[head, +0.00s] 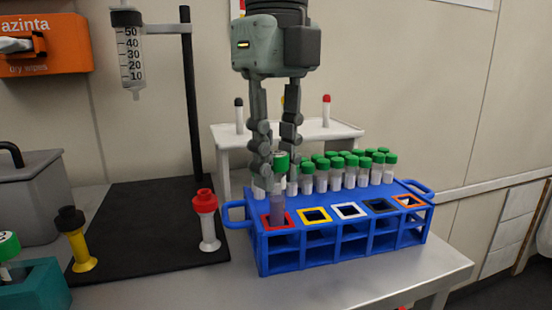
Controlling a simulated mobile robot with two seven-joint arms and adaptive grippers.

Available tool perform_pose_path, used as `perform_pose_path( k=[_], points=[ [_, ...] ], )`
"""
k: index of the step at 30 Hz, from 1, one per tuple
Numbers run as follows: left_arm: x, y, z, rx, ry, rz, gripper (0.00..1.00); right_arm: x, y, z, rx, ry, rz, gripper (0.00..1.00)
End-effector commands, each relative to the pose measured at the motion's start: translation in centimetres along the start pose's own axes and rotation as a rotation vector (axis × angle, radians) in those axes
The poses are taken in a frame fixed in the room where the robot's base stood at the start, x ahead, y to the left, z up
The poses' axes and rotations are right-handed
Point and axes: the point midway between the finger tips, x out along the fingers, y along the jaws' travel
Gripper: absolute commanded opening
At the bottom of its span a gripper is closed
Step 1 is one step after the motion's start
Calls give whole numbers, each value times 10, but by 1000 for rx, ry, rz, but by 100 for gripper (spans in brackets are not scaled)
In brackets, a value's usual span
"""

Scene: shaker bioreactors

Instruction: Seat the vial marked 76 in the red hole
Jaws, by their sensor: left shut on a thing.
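My left gripper (280,170) comes down from the top centre, its fingers shut around a green-capped vial (277,206). The vial is upright, with a greyish purple lower part; I cannot read its mark. Its lower end overlaps the red-framed hole (290,220) at the left end of the blue rack (340,246). I cannot tell how deep it reaches into the hole. My right gripper is not in view.
Several green-capped vials (350,172) stand close behind the holes. A white stand (345,132) with capped vials is farther back. A red-capped white piece (207,220) and a yellow one (79,240) stand left. The table's front right (400,280) is clear.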

Motion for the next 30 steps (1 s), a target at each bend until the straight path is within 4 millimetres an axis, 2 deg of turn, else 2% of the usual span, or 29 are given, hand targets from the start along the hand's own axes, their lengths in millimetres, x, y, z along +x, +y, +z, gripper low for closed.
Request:
perform_pose_path(
  k=[30],
  points=[
    [10,0,0,0,0,0,5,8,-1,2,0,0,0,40]
  ],
)
